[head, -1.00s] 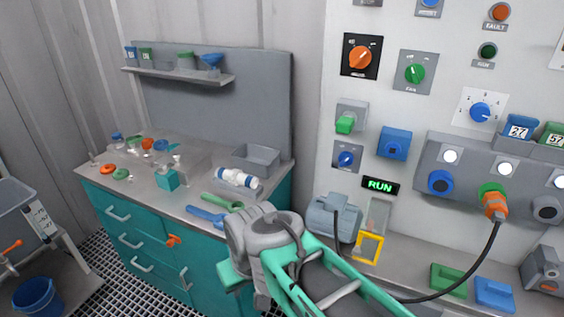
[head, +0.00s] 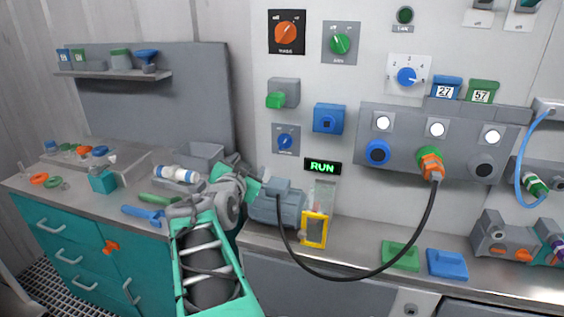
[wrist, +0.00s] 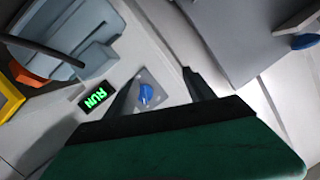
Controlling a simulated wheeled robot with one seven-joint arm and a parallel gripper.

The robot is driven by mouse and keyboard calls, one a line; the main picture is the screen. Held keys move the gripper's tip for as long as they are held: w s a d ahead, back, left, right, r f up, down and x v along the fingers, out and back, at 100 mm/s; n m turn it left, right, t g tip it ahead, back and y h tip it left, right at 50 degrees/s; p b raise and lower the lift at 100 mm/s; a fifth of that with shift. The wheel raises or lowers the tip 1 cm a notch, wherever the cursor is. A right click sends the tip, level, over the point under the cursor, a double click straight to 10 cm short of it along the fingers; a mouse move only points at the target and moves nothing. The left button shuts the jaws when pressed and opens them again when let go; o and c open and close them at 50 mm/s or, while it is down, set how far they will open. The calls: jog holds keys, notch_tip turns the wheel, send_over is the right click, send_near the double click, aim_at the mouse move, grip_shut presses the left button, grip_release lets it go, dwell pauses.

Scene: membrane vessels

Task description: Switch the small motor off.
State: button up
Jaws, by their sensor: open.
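The small grey-blue motor (head: 277,207) sits on the bench against the panel, with a black cable running from it to an orange plug (head: 431,163). A sign (head: 322,167) above it glows green with RUN; it also shows in the wrist view (wrist: 96,96). A small blue rotary knob (head: 286,141) on a grey plate is left of and above the sign; its label is unreadable. My gripper (wrist: 162,72) is open and empty. In the wrist view the blue knob (wrist: 146,93) appears between its fingers, apparently ahead of them and untouched. In the head view my arm partly hides the fingers.
Close to the knob are a green switch (head: 276,100) and a blue box (head: 330,118). A yellow frame (head: 314,230) stands beside the motor. The cable (head: 350,276) hangs in a loop over the bench front. Tools and bottles lie on the left bench.

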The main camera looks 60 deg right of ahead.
aim_at(285, 142)
jog(key=s+d+r+m+h, duration=0.1)
jog(key=d, duration=0.3)
jog(key=s+d+m+g+h, duration=0.1)
jog(key=s+d, duration=0.1)
jog(key=d, duration=0.2)
jog(key=s+d+r+g, duration=0.1)
jog(key=s+d, duration=0.1)
jog(key=d, duration=0.2)
jog(key=shift+d+r+m+h+p, duration=0.2)
jog(key=shift+r+m+h+p, duration=0.1)
jog(key=shift+m+h+p, duration=0.1)
jog(key=c, duration=1.4)
